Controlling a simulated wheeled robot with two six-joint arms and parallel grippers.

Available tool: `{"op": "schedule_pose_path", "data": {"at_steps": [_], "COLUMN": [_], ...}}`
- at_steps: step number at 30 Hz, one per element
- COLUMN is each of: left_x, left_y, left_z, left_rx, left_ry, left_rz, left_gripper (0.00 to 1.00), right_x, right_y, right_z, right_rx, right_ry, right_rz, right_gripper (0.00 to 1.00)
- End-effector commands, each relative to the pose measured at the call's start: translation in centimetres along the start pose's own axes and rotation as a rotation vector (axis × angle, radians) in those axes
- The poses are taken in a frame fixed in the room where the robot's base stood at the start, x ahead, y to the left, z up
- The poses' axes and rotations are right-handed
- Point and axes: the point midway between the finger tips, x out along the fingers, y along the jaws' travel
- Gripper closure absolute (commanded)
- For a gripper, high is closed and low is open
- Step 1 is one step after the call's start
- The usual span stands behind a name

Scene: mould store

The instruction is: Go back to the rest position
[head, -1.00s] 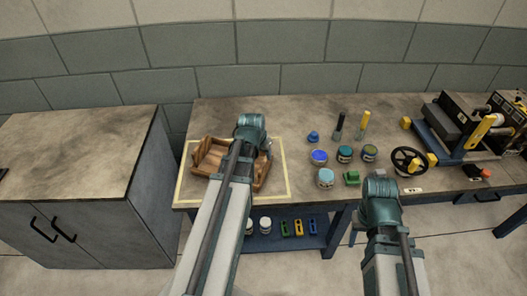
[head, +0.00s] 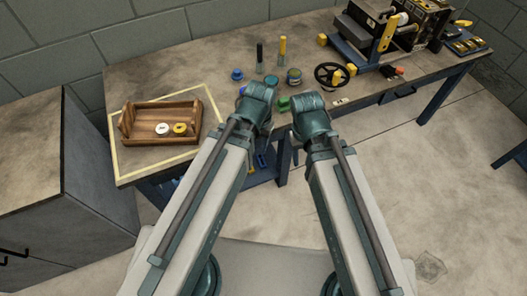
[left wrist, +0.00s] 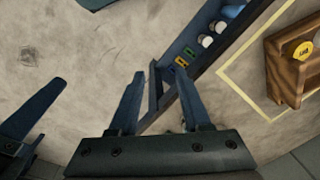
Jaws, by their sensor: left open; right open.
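My left gripper (left wrist: 162,80) is open and empty in the left wrist view, its two dark fingers apart over the floor and the edge of the lower shelf. A dark finger, apparently the right gripper's (left wrist: 35,112), shows at the left of the left wrist view. I see nothing held.
A wooden tray (head: 128,125) with a white and a yellow round piece sits inside a yellow outline on the bench (head: 150,75). Jars, a handwheel (head: 330,75) and a machine stand further right. A grey cabinet (head: 90,170) is at left.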

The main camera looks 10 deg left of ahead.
Motion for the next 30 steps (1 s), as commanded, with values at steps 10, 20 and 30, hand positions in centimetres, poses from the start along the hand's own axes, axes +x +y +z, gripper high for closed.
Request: {"op": "schedule_pose_path", "data": {"at_steps": [10, 20, 30], "left_x": [-0.3, -1.9, -1.9], "left_y": [3.4, 3.3, 3.3], "left_z": [2.3, 2.2, 2.2], "left_rx": [0.070, 0.069, 0.069], "left_ry": [-0.061, -0.059, -0.059], "left_rz": [-0.027, -0.026, -0.026], "left_gripper": [0.52, 0.52, 0.52], "right_x": [0.0, -1.6, -1.5], "right_y": [0.0, 0.1, 0.1], "right_z": [0.0, 0.1, 0.1], "right_rx": [0.000, 0.000, 0.000], "right_ry": [0.000, 0.000, 0.000], "right_rz": [0.000, 0.000, 0.000], "right_gripper": [0.50, 0.50, 0.50]}}
